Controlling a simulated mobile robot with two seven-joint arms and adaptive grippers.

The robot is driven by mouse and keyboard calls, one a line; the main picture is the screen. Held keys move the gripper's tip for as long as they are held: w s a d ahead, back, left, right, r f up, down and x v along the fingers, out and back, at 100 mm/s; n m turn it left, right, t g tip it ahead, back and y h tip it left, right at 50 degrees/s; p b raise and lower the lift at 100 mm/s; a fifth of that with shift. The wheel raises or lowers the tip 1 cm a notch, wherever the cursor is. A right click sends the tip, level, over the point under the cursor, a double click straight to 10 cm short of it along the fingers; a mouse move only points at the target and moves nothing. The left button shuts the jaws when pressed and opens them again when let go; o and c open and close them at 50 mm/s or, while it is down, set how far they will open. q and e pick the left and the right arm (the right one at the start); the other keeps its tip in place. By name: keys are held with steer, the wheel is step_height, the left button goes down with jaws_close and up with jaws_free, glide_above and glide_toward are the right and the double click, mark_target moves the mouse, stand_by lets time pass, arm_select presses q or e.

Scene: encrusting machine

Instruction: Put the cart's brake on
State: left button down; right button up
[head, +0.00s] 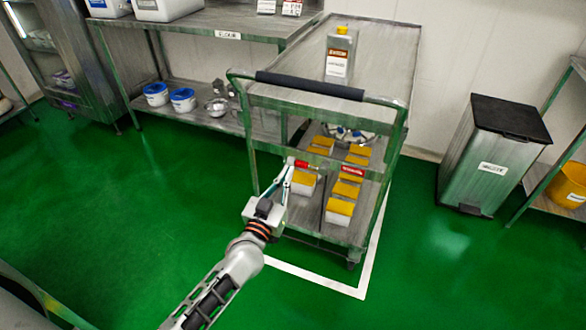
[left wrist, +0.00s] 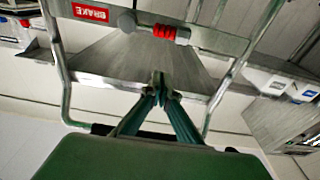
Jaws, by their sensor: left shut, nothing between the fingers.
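The grey metal cart (head: 385,190) stands on the green floor. Its brake lever has a red grip (head: 303,164) and lies roughly level on the cart's near end, beside a red BRAKE label (head: 352,171). The left wrist view shows the red grip (left wrist: 165,32), a grey knob at one end, and the label (left wrist: 90,13). My left gripper (head: 288,166) is shut and empty, close to the red grip in the head view. In the left wrist view its fingertips (left wrist: 159,80) appear apart from the grip. My right gripper is not in view.
The cart carries a metal can (head: 340,58) on top and several yellow-topped blocks below. A dark push handle (head: 310,86) crosses its near end. A shelf table (head: 200,22) stands left, a pedal bin (head: 492,150) right. Green floor is clear at the left.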

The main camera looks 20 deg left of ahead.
mark_target(298, 163)
arm_select(q)
steer(key=w+f+b, duration=0.1)
steer(key=w, duration=0.2)
steer(key=w+b, duration=0.1)
steer(key=w, duration=0.1)
steer(key=w+f+b, duration=0.1)
steer(key=w, duration=0.2)
steer(key=shift+w+d+f+b, duration=0.15)
steer(key=shift+w+f+b, duration=0.15)
steer(key=shift+b, duration=0.05)
steer(key=shift+f, duration=0.2)
steer(key=shift+r, duration=0.2)
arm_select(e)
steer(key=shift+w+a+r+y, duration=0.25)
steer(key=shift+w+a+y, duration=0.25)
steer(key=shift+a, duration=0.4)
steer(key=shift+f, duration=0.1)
